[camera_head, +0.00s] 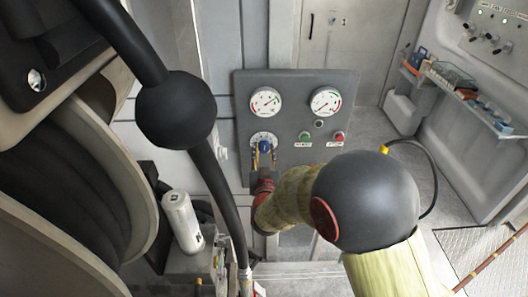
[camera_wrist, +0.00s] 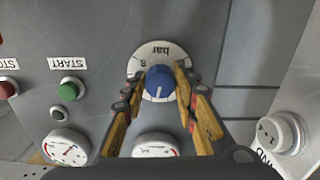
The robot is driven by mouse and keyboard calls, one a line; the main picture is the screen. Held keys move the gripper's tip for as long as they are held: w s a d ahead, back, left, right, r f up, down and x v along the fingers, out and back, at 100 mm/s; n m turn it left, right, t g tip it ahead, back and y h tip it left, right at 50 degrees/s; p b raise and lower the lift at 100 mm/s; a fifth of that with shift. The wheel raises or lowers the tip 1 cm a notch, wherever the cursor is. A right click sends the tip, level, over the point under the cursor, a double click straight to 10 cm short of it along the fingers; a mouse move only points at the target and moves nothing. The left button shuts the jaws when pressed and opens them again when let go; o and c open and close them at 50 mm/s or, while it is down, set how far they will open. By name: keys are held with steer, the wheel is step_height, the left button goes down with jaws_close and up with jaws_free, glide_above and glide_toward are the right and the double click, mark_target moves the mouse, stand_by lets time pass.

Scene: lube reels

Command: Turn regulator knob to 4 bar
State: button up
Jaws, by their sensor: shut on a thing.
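The blue regulator knob (camera_wrist: 160,80) sits on a round white dial (camera_wrist: 148,52) marked "bar", seen upside down in the wrist view. A white mark on the knob points toward the picture's bottom; the number it meets is unreadable. My gripper (camera_wrist: 161,84) has its yellow fingers on either side of the knob, shut on it. In the head view the knob (camera_head: 264,146) is on the grey panel's lower left, with my gripper (camera_head: 263,157) reaching it from below. Two white gauges (camera_head: 265,102) (camera_head: 326,101) are above; their needle readings are too small to tell.
A green START button (camera_wrist: 68,92) and a red STOP button (camera_wrist: 8,89) share the panel (camera_head: 300,79) beside the knob. A large hose reel (camera_head: 130,165) and a dark hose (camera_head: 222,190) fill the left. A shelf (camera_head: 465,95) with small items stands right.

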steer(key=n, duration=0.5)
steer(key=shift+p, duration=0.4)
steer(key=shift+n, duration=0.4)
steer(key=o, duration=1.1)
steer(key=shift+o, duration=0.2)
steer(key=shift+s, duration=0.15)
steer(key=s, duration=1.1)
steer(key=shift+s, duration=0.35)
steer(key=shift+d+r, duration=0.1)
